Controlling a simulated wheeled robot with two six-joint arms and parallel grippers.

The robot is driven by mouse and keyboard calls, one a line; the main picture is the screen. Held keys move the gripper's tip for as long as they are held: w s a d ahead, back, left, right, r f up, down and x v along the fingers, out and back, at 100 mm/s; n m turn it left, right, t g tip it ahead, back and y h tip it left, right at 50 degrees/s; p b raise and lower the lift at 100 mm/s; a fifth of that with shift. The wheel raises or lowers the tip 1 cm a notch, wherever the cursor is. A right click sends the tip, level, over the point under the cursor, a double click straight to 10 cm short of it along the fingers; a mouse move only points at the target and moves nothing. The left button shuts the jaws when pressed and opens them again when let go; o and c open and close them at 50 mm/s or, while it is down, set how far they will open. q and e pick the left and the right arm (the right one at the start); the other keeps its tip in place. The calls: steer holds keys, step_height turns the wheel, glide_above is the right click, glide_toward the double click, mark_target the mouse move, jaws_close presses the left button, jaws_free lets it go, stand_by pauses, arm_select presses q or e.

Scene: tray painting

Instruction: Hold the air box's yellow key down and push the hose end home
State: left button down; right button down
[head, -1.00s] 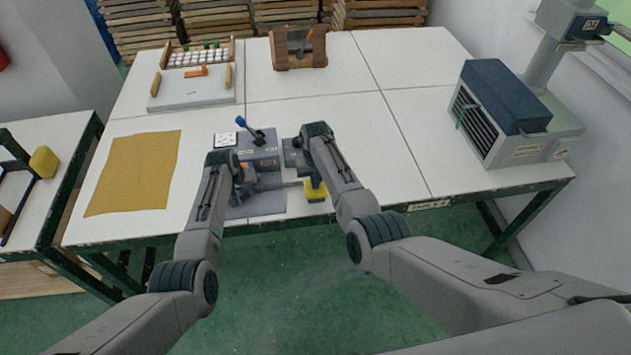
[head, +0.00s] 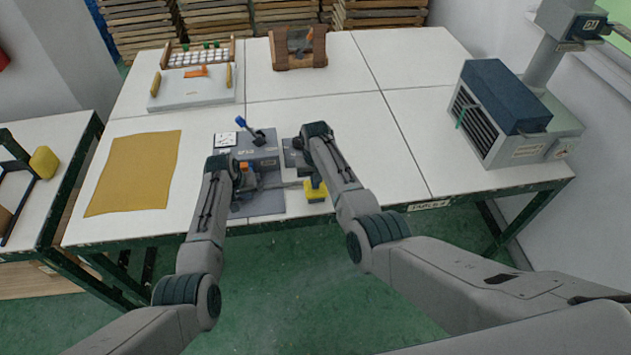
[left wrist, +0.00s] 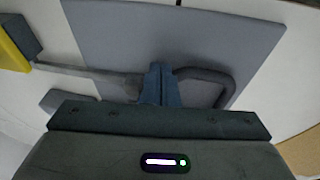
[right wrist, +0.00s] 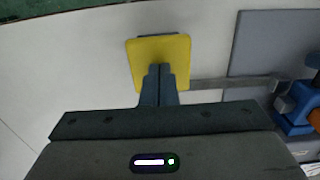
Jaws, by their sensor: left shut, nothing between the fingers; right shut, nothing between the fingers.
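The air box (head: 258,148) is a grey box on a flat grey plate (head: 264,203) near the table's front edge. Its yellow key (head: 316,194) is a square pad to the right, joined by a thin grey bar (right wrist: 235,83). My right gripper (right wrist: 158,68) is shut, its tips over the pad; whether they press it down I cannot tell. My left gripper (left wrist: 160,68) is shut and empty over the grey plate, beside a bent grey hose-like part (left wrist: 222,82). In the head view the left gripper (head: 256,174) hides much of that area. I cannot make out the hose end clearly.
A blue lever (head: 241,122) stands at the box's back. An ochre cloth (head: 132,173) lies to the left. A pale tray (head: 190,90), a wooden box (head: 298,50) and a large machine (head: 510,110) stand further off. The table's middle right is clear.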

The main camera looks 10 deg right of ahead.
steer(key=shift+f, duration=0.1)
arm_select(q)
step_height(320, 180, up, 9)
stand_by(0.5)
